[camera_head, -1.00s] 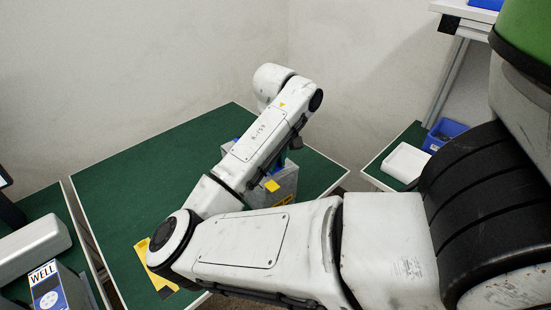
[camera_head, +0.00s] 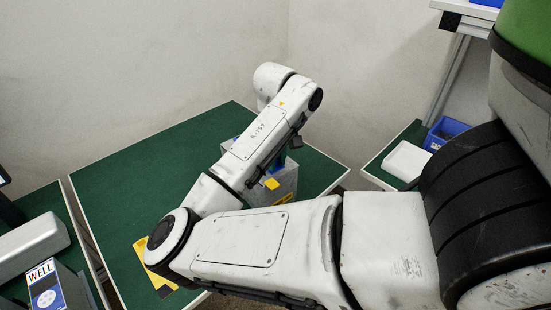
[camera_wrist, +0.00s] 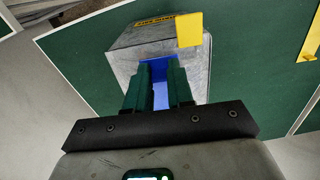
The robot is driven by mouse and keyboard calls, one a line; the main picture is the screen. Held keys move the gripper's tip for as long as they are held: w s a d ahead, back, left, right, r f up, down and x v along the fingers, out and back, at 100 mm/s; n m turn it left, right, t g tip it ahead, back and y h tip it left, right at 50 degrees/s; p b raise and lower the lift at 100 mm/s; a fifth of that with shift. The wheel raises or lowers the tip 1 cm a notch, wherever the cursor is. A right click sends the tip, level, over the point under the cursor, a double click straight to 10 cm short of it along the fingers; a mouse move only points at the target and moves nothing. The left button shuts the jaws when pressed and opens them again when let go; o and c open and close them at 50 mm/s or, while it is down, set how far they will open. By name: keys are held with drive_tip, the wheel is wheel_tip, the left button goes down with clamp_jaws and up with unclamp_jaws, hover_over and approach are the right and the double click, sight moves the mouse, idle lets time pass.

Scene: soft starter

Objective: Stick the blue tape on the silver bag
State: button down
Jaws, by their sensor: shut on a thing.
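The silver bag (camera_head: 285,190) is a grey, box-like thing on the green table, partly hidden behind my arm in the head view. In the wrist view the silver bag (camera_wrist: 127,61) lies just beyond my fingertips, with a yellow tag on its edge. My gripper (camera_wrist: 157,72) has green fingers shut on the blue tape (camera_wrist: 159,95). The tape shows between the fingers, its far end in front of the bag's grey face. I cannot tell whether the tape touches the bag. In the head view my arm hides most of the gripper.
The green table (camera_head: 130,185) has free room left of my arm. A yellow strip (camera_head: 140,258) lies near its front edge, beside my elbow. A second table at right holds a white box (camera_head: 406,160) and a blue bin (camera_head: 445,133). A labelled box (camera_head: 50,288) stands at lower left.

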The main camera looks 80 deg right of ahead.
drive_tip(key=shift+f+b, duration=0.3)
drive_tip(key=shift+b, duration=0.05)
idle(0.8)
drive_tip(key=c, duration=0.9)
unclamp_jaws()
drive_tip(key=shift+r, duration=0.1)
wheel_tip(320, 180, up, 11)
drive_tip(key=b, duration=0.1)
drive_tip(key=shift+f, duration=0.2)
